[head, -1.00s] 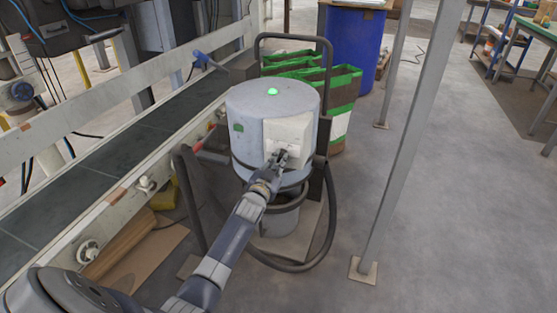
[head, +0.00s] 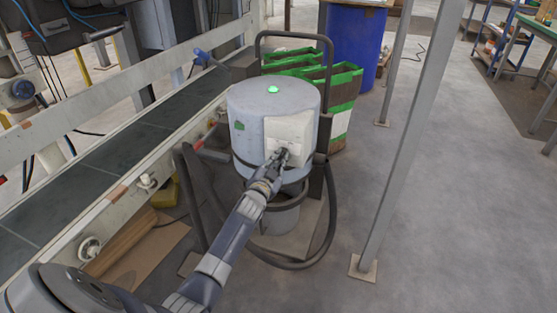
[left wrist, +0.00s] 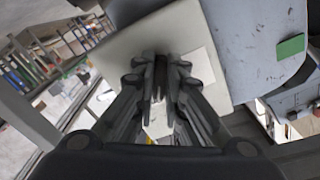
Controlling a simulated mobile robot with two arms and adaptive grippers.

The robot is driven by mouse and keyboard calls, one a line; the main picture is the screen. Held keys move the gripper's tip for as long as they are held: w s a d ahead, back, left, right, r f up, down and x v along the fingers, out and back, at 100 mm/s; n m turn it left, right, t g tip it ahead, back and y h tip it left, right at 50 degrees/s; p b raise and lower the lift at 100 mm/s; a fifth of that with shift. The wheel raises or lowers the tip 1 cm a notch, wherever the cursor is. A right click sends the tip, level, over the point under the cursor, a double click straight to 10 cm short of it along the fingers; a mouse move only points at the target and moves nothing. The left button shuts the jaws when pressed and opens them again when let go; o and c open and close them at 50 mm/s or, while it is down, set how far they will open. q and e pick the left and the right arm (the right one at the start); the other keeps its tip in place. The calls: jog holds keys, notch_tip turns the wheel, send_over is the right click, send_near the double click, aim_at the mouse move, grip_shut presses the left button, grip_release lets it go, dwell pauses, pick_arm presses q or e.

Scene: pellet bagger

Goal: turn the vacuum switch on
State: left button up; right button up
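The vacuum is a worn blue-grey drum (head: 255,120) on a dark wheeled frame. A green light (head: 273,89) glows on its lid. A pale switch panel (head: 300,130) is fixed to the drum's side. My left gripper (head: 282,154) is at the lower part of this panel, its fingers pointing at it. In the left wrist view the gripper (left wrist: 161,62) has its fingers close together in front of the panel (left wrist: 120,52). The switch itself is hidden behind the fingers, and I cannot tell whether they touch it. My right gripper is not in view.
A conveyor (head: 95,180) runs along the left. A black hose (head: 332,215) loops at the vacuum's right. Green-and-white bags (head: 343,95) and a blue barrel (head: 355,45) stand behind. A grey post (head: 412,140) rises at the right, with open floor around it.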

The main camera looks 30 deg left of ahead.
pick_arm(q)
jog(key=o, duration=0.4)
jog(key=v, duration=1.2)
jog(key=shift+f, duration=0.1)
